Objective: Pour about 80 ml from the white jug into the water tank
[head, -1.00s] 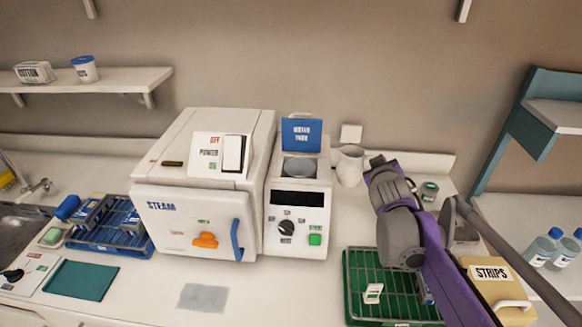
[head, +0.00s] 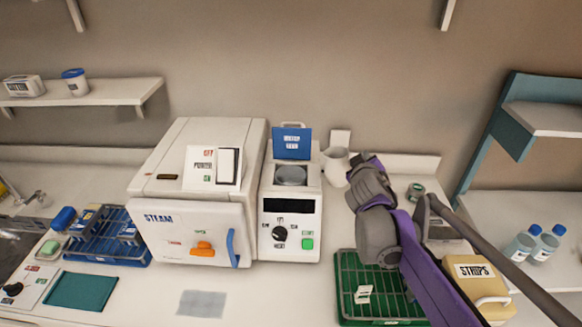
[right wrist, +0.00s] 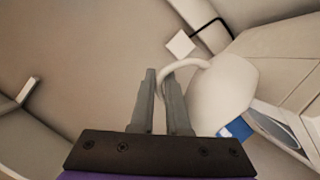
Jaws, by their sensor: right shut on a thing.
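The white jug (head: 335,168) is just right of the water tank unit, roughly upright in the head view. My right gripper (head: 356,165) is shut on its handle. In the right wrist view the handle loop passes between the fingers (right wrist: 166,85), with the jug body (right wrist: 222,92) to their right. The water tank (head: 291,176) has a round opening on top of the unit, and its blue labelled lid (head: 291,143) stands raised behind it. The jug's inside and any water level cannot be made out. My left gripper is not in view.
The steam unit (head: 190,228) stands left of the tank unit. A green rack (head: 350,290) and a STRIPS box (head: 478,287) lie below my right arm. A small green-topped jar (head: 416,191) is right of the gripper. The wall is close behind the jug.

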